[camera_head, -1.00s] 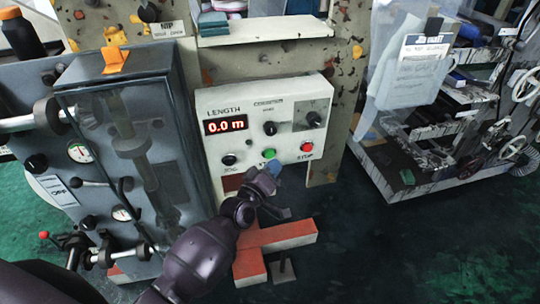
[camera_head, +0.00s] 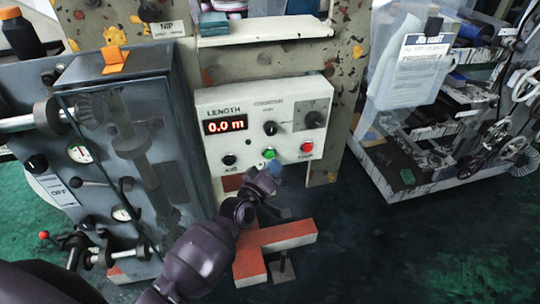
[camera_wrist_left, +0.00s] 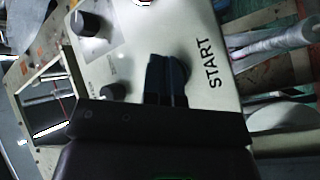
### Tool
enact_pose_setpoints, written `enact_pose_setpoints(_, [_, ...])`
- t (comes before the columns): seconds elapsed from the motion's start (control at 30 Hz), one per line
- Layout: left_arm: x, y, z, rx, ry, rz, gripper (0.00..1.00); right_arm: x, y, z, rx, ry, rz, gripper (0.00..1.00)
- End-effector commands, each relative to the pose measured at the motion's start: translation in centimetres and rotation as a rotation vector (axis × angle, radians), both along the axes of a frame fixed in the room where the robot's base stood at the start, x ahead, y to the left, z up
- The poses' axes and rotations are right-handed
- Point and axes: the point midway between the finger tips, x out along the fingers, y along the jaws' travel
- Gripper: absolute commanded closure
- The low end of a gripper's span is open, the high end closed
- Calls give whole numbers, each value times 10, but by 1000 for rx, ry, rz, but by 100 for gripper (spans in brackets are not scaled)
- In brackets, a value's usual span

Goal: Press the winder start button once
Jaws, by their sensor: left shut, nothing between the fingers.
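The winder control panel (camera_head: 264,135) is a cream box with a red "0.0 m" length display. The green start button (camera_head: 269,153) is in its lower row, between the black jog button (camera_head: 229,160) and the red stop button (camera_head: 307,147). My left gripper (camera_head: 273,170) is shut and empty, with its tips just below the green button. In the wrist view my shut fingers (camera_wrist_left: 166,75) are in front of the panel beside the START label (camera_wrist_left: 208,64). The button is hidden there, so I cannot tell whether the tips touch it. My right gripper is out of view.
A grey cabinet (camera_head: 120,150) with gauges and shafts stands close on the left. A rack (camera_head: 440,165) with rollers and handwheels is on the right. The dark green floor between is clear.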

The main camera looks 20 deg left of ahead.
Motion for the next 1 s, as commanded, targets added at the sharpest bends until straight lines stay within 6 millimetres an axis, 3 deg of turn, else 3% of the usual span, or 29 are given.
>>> enact_pose_setpoints(1.0, [10, 7, 0, 0, 0, 0, 100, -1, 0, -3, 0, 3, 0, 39])
